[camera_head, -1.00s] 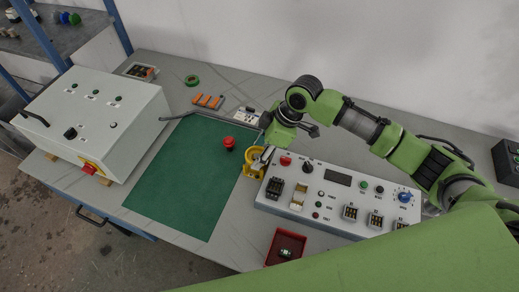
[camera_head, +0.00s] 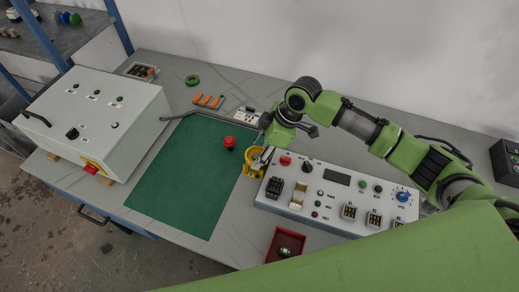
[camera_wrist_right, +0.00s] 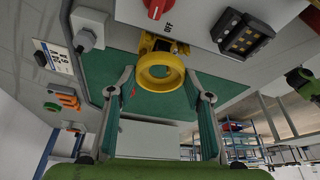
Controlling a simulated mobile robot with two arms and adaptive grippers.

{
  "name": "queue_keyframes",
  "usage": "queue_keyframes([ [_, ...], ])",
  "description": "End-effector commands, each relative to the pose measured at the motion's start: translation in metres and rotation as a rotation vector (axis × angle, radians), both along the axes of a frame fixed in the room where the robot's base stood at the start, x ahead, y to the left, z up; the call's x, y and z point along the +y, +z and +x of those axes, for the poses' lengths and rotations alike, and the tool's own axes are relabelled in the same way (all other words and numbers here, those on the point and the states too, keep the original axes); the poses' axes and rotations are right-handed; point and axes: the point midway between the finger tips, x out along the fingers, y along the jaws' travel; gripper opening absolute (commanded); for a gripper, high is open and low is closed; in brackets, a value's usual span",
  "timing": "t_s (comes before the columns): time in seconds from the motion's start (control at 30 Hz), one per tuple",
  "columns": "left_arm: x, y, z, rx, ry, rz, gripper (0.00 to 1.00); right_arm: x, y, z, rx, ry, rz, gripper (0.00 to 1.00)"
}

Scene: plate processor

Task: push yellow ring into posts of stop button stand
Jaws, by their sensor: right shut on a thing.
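The yellow ring (camera_wrist_right: 160,72) shows in the right wrist view, close between the two fingertips. My right gripper (camera_wrist_right: 161,78) is shut on it. Behind the ring is a yellow stand part (camera_wrist_right: 150,44) with dark pieces; I cannot tell whether ring and posts are engaged. In the head view the yellow ring and stand (camera_head: 254,161) appear as one yellow shape at the mat's right edge, with my right gripper (camera_head: 266,150) over it, partly hiding it. A red stop button (camera_head: 230,143) sits on the green mat (camera_head: 185,180), left of the yellow parts. My left gripper is out of view.
A white control panel (camera_head: 330,210) with switches stands right of the gripper. A grey box (camera_head: 100,115) stands at left. Orange blocks (camera_head: 208,101), a green ring (camera_head: 192,80) and a small white device (camera_head: 246,116) lie behind. A red tray (camera_head: 285,244) is in front. Most of the mat is clear.

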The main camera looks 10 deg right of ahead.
Motion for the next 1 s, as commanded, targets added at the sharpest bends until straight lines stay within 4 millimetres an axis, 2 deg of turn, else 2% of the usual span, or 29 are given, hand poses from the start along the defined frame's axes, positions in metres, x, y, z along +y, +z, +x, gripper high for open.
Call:
queue_keyframes([
  [1.0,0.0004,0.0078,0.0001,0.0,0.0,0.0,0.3,0.0,-0.0008,0.0,0.0,0.0,0.0,0.32],
])
